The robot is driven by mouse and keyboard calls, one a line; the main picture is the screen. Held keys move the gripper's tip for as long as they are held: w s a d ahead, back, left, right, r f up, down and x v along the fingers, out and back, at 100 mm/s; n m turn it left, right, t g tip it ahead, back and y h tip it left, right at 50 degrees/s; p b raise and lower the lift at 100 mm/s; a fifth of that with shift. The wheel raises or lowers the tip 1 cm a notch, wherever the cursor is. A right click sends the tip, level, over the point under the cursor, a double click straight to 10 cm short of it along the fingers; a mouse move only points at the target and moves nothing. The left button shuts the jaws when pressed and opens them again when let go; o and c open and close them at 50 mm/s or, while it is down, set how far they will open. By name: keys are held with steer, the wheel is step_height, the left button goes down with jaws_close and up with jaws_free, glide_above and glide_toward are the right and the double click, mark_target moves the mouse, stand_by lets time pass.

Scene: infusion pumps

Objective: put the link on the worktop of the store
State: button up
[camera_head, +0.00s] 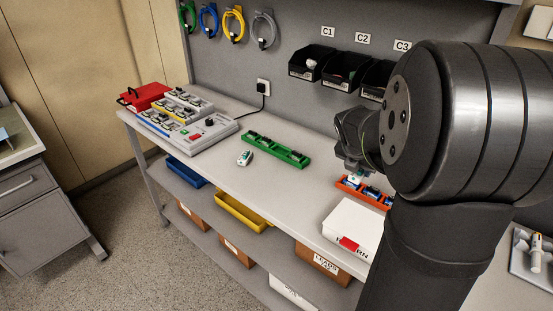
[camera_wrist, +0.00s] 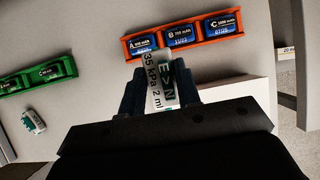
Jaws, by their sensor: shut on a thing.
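My gripper (camera_head: 354,165) is shut on a small white block with green marks, which I take to be the link (camera_wrist: 160,82). Its label reads "35 kPa 2 ml" in the wrist view, and it sits between the two dark fingers (camera_wrist: 160,92). In the head view it is a small pale patch under the gripper. The gripper is over the pale worktop (camera_head: 205,172), close to the orange rack (camera_head: 341,184). Whether the block touches the worktop I cannot tell. A similar white and green piece (camera_head: 245,157) lies on the worktop, also in the wrist view (camera_wrist: 33,121).
The orange rack holds blue batteries (camera_wrist: 180,35). A green rack (camera_head: 275,153) stands left of it. A white box with a red label (camera_head: 350,230) is at the front. A grey pump dock (camera_head: 190,125) and bins (camera_head: 310,62) are behind.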

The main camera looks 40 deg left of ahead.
glide_above(321, 187)
steer(key=s, duration=0.2)
step_height(321, 187, down, 7)
steer(key=shift+d+r, duration=0.1)
steer(key=shift+f, duration=2.1)
steer(key=shift+f, duration=0.15)
steer(key=o, duration=1)
